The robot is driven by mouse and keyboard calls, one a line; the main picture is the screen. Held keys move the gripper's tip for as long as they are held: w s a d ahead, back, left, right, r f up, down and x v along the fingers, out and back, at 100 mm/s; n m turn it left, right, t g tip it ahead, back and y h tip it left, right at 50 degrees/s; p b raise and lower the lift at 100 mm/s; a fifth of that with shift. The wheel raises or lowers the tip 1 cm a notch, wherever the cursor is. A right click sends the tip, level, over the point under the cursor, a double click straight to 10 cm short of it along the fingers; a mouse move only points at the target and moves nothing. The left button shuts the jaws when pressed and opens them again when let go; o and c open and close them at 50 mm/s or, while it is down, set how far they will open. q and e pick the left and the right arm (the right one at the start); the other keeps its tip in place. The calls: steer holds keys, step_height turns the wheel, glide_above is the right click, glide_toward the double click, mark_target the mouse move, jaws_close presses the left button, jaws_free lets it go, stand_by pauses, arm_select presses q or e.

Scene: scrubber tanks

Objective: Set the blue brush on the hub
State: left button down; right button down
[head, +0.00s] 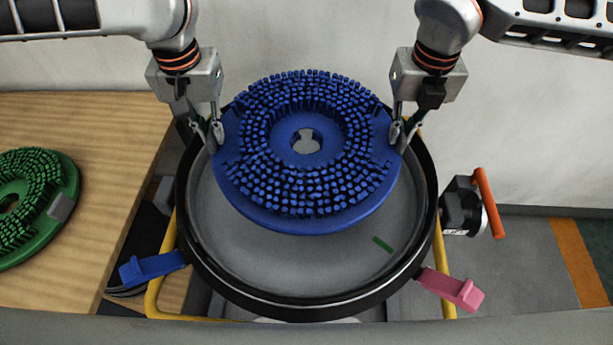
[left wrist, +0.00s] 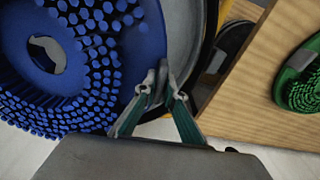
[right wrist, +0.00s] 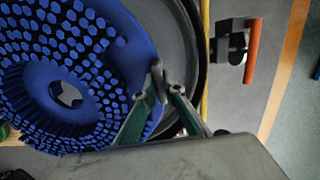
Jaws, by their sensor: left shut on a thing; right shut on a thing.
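The blue brush (head: 285,222) is a round disc with bristles facing up and a keyed hole in its middle. It is above the round grey tank with a black rim (head: 190,230), towards its far side. My left gripper (head: 217,135) is shut on the brush's left edge, and my right gripper (head: 395,135) is shut on its right edge. The brush also shows in the left wrist view (left wrist: 145,50) and the right wrist view (right wrist: 125,40). The hub is not visible; the brush covers the tank's middle and far part.
A green brush (head: 62,185) lies on the wooden table (head: 110,130) at the left. A blue latch (head: 150,267) and a pink latch (head: 452,288) stick out from the tank's near rim. An orange-handled part (head: 488,203) is at its right.

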arm_select(q)
steer(key=shift+a+r, duration=0.1)
steer(key=shift+a, duration=0.05)
arm_select(e)
steer(key=shift+s+d+r, duration=0.1)
steer(key=shift+d, duration=0.05)
